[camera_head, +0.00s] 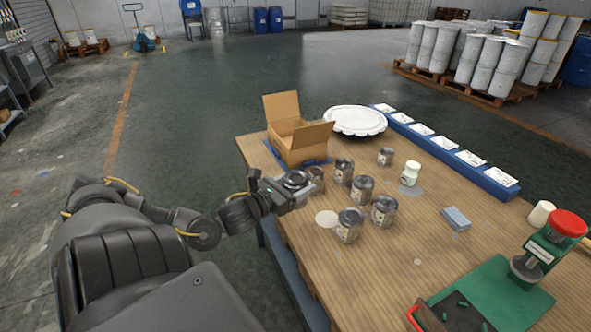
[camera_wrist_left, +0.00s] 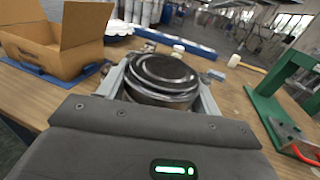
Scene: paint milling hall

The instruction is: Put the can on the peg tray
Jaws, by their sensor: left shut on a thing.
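My left gripper (camera_head: 300,189) is shut on a metal can (camera_head: 294,179) at the left edge of the wooden table. In the left wrist view the same can (camera_wrist_left: 162,78) sits upright between the fingers, its round grey lid facing up. Several similar cans stand on the table just beyond, among them one near the gripper (camera_head: 316,178) and one in front (camera_head: 349,226). I cannot clearly make out a peg tray; a long blue rack (camera_head: 452,154) with white labels or slots lies along the far edge. My right gripper is not in view.
A white jar (camera_head: 410,173) and a blue block (camera_head: 456,218) lie to the right. A green press (camera_head: 538,258) stands front right. The table's front middle (camera_head: 375,275) is mostly clear.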

